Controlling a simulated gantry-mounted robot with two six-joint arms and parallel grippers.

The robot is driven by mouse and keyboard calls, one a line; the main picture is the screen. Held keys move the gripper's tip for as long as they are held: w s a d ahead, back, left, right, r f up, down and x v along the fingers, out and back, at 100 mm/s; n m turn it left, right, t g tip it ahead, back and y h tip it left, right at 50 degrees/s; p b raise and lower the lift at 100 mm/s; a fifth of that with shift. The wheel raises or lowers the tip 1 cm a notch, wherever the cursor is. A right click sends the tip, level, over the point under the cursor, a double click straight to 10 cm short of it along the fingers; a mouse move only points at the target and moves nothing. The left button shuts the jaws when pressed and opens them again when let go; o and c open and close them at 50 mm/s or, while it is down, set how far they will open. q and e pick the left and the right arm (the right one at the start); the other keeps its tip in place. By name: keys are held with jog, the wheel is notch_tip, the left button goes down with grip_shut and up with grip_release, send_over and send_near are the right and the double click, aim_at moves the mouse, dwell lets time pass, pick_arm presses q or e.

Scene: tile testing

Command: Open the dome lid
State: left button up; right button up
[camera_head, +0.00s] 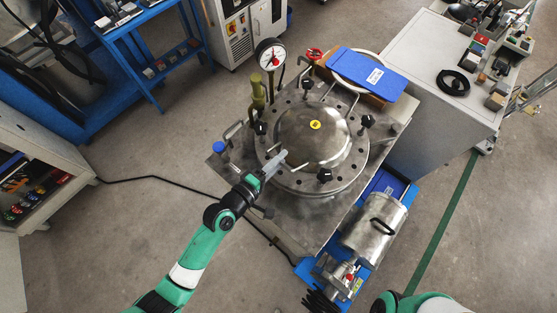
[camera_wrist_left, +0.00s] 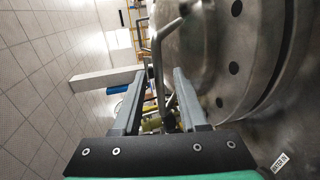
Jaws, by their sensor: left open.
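The dome lid (camera_head: 305,143) is a round metal dome with a yellow sticker, seated on a flanged vessel with black clamp knobs around it. In the left wrist view, the vessel's metal flange (camera_wrist_left: 222,75) with dark holes fills the right side. My left gripper (camera_head: 279,164) is at the lid's front left edge. In the left wrist view it (camera_wrist_left: 160,80) is open, and a bent metal handle bar (camera_wrist_left: 157,55) shows between its fingers. I cannot tell whether either finger touches the bar. My right arm shows only at the bottom edge; its gripper is out of view.
A pressure gauge (camera_head: 270,54) stands at the vessel's back left. A blue binder (camera_head: 367,73) lies behind it. A metal cylinder (camera_head: 374,226) lies on a blue base at front right. A grey cabinet (camera_head: 425,60) stands to the right. Floor at left is open.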

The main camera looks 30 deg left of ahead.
pick_arm(q)
grip_shut()
dwell(1.4)
